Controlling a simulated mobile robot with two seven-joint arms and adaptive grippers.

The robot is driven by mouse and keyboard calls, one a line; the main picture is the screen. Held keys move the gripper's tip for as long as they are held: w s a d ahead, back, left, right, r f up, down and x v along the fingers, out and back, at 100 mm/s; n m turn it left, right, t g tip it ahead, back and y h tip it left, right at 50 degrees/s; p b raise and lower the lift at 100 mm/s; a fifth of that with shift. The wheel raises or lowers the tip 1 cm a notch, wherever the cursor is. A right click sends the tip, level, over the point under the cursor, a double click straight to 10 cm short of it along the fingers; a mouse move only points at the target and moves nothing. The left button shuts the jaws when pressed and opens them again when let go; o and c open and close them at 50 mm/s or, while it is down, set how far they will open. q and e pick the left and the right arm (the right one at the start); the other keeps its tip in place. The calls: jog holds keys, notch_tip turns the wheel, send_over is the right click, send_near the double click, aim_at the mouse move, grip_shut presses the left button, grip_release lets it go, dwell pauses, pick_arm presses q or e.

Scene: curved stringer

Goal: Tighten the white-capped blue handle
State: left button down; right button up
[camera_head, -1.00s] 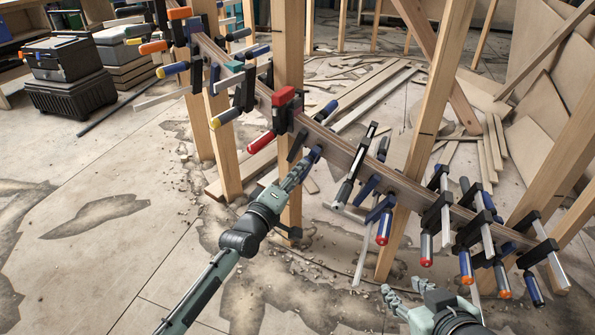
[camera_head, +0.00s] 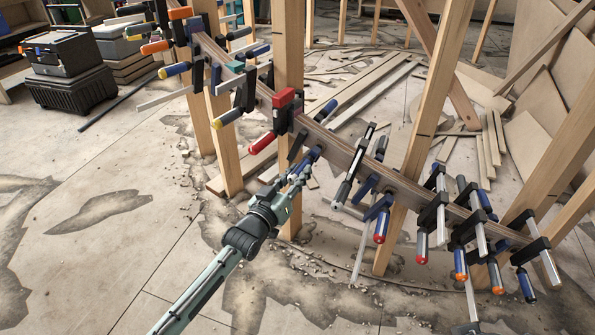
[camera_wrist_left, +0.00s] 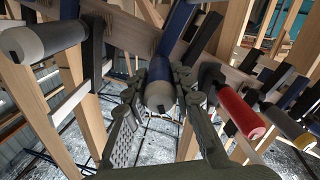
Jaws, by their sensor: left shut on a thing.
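The white-capped blue handle (camera_wrist_left: 159,88) points at the camera in the left wrist view, its pale cap toward me. In the head view its blue part (camera_head: 313,156) shows just below the curved wooden stringer (camera_head: 340,151). My left gripper (camera_head: 300,174) reaches up to it from below left. In the left wrist view the fingers of my left gripper (camera_wrist_left: 161,99) are on both sides of the handle, shut on it. The fingers hide part of the handle in the head view. My right gripper is not in view in either picture.
Several other clamps line the stringer, including a red-handled one (camera_head: 262,143) close by on the left and a blue one with a red tip (camera_head: 381,226) on the right. Wooden posts (camera_head: 289,60) stand behind. The floor at lower left is clear.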

pick_arm(q)
jog(key=shift+m+p, duration=0.3)
jog(key=shift+m, duration=1.3)
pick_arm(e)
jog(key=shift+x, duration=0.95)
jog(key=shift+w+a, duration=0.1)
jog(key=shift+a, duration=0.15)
pick_arm(q)
jog(key=c, duration=1.3)
grip_release()
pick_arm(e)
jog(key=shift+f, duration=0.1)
pick_arm(q)
jog(key=v, duration=1.2)
jog(key=shift+s+a, duration=0.1)
